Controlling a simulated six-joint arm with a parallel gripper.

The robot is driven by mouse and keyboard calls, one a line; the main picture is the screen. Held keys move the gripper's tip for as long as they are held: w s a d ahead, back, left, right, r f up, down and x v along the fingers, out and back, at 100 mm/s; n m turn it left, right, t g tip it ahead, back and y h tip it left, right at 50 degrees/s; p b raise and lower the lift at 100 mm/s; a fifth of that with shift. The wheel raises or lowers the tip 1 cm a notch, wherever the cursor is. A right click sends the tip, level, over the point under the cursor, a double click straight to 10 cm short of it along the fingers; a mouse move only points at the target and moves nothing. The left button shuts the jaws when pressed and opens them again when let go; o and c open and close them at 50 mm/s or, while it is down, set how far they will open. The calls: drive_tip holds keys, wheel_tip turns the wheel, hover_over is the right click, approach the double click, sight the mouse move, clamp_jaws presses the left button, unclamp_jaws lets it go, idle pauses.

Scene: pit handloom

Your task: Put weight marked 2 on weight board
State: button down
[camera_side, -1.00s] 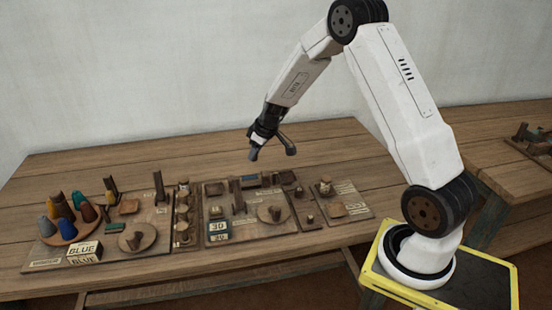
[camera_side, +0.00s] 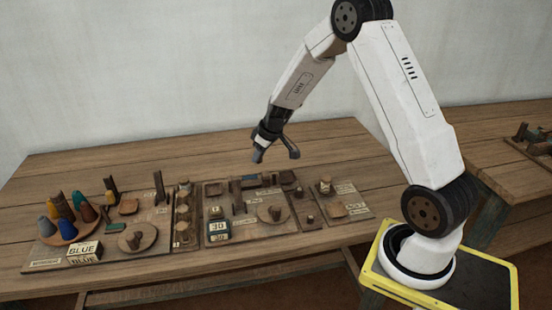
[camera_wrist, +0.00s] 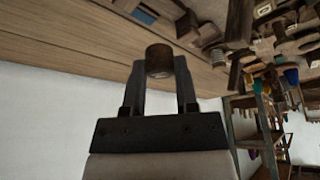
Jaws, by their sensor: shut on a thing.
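My gripper (camera_side: 275,152) hangs above the back middle of the table in the side view, clear of the boards. In the wrist view my gripper (camera_wrist: 160,82) is shut on a short brown cylindrical weight (camera_wrist: 159,60) with a pale round face. The mark on that face is too small to read. The weight is not clear in the side view. A narrow wooden board (camera_side: 189,248) with several small round pieces in a column lies below and left of my gripper. I cannot tell for sure which board is the weight board.
A left board (camera_side: 60,262) carries several coloured cones and a sign reading BLUE (camera_side: 84,251). A middle board (camera_side: 250,234) holds a round disc (camera_side: 272,214) and a sign reading 30 (camera_side: 218,228). Upright posts stand among them. The table's back right is clear.

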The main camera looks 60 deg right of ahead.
drive_tip(key=s+f+m+h, duration=0.3)
drive_tip(key=s+m, duration=0.5)
drive_tip(key=s, duration=0.8)
drive_tip(key=shift+g, duration=0.4)
drive_tip(key=shift+s+f, duration=0.1)
drive_tip(key=shift+f, duration=0.1)
hover_over(303, 207)
drive_tip(key=s, duration=0.1)
drive_tip(key=shift+a+f, duration=0.2)
drive_tip(key=shift+f, duration=0.9)
drive_tip(key=shift+a+f, duration=0.15)
drive_tip(key=shift+f, duration=0.9)
drive_tip(key=shift+f, duration=0.1)
drive_tip(key=shift+f, duration=1.65)
drive_tip(key=shift+f, duration=0.1)
drive_tip(key=shift+c, duration=1.9)
unclamp_jaws()
